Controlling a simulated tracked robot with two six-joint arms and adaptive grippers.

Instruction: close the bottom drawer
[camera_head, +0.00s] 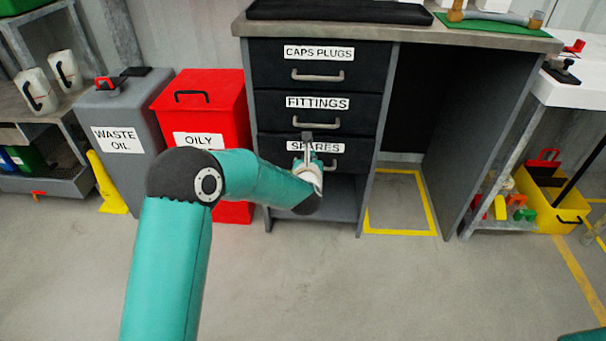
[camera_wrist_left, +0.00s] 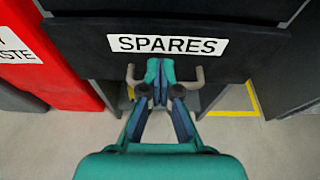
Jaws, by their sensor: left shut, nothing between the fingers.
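The bottom drawer (camera_head: 270,150), labelled SPARES, is the lowest of three dark drawers in the grey bench. Its front looks about in line with the drawers above; I cannot tell whether a small gap is left. Contact is unclear. My right gripper is out of view.
The FITTINGS drawer (camera_head: 275,112) and CAPS PLUGS drawer (camera_head: 270,65) above look shut. A red OILY bin (camera_head: 225,100) stands close on the left, beside a grey WASTE OIL bin (camera_head: 120,110). A yellow-outlined floor square (camera_head: 400,235) lies right of the drawers. The front floor is clear.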

